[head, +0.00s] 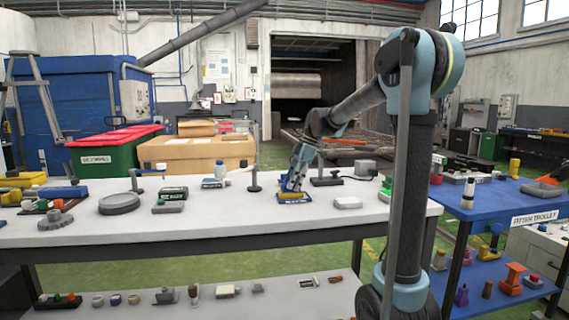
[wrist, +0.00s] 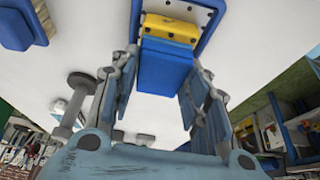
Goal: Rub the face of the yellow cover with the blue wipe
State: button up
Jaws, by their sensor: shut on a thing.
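My gripper (head: 293,185) points down over the white bench. In the wrist view its fingers stand on either side of the blue wipe (wrist: 163,70), a block-like blue piece, and are shut on it. The yellow cover (wrist: 170,28) lies just beyond the wipe, within a blue-edged holder (wrist: 216,14). The wipe overlaps the near part of the cover in this view; whether they touch I cannot tell. In the head view the gripper hides most of the cover, and yellow and blue show beneath it.
A pale flat block (head: 348,203) lies to the front right. The bench's front edge is close. A blue trolley (head: 480,205) stands at the right.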

aim_at(282, 184)
jog(key=shift+w+d, duration=0.3)
jog(key=shift+d, duration=0.8)
jog(key=shift+w+d, duration=0.25)
jog(key=shift+d, duration=0.8)
jog(key=shift+a, duration=0.25)
jog(key=shift+s+a, duration=0.35)
jog(key=shift+a, duration=0.9)
jog(key=shift+s+a, duration=0.35)
jog(key=shift+a, duration=0.85)
jog(key=shift+s+a, duration=0.35)
jog(key=shift+a, duration=0.9)
jog(key=shift+s+a+r, duration=0.1)
jog(key=shift+a+r, duration=0.05)
jog(key=shift+a, duration=0.1)
jog(key=shift+d+r, duration=0.1)
jog(key=shift+r, duration=3.8)
